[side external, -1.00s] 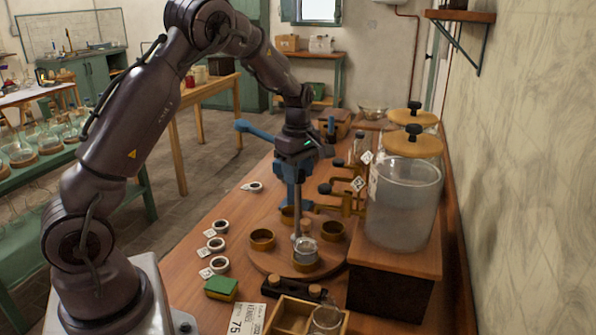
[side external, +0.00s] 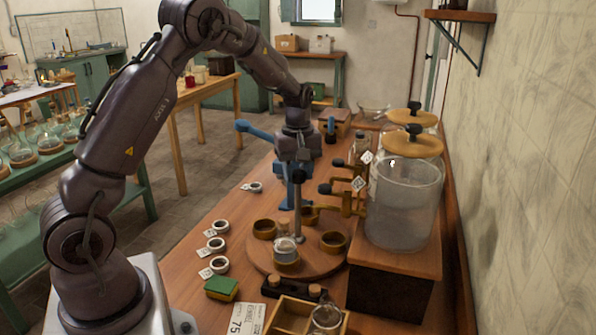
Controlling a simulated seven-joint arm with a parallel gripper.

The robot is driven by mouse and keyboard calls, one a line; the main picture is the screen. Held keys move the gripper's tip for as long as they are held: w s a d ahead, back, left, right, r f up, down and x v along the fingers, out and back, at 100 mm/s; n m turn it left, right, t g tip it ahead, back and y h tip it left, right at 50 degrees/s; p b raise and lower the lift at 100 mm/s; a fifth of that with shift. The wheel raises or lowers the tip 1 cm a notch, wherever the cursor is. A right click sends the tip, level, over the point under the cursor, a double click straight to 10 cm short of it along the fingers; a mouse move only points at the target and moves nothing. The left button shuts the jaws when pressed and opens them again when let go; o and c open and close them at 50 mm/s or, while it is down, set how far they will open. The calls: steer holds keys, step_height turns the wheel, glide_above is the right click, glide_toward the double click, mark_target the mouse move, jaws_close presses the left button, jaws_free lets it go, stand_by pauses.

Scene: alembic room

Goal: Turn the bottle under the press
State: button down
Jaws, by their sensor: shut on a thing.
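A round wooden turntable (side external: 315,262) on the bench carries several brass-coloured cup holders. A small clear bottle (side external: 286,247) stands upright in the front holder. The other holders in sight, at the left (side external: 264,229) and the right (side external: 333,241), look empty. A thin metal post (side external: 298,212) with a dark top rises from the middle of the turntable. My gripper (side external: 298,170) is at the top of this post, shut on it; the fingertips are small and hard to make out. The blue press (side external: 283,190), with its lever out to the left, stands behind the post and is partly hidden by it and my gripper.
Large glass jars (side external: 404,205) with wooden lids and brass taps (side external: 345,200) stand close on the right. A green-yellow sponge (side external: 221,288), white rings and a wooden box (side external: 290,317) lie in front and left. The bench's left strip is mostly open.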

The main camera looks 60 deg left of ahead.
steer(key=shift+r+m, duration=0.2)
steer(key=shift+m, duration=13.4)
steer(key=c, duration=0.7)
jaws_free()
steer(key=shift+f, duration=0.1)
step_height(320, 180, up, 13)
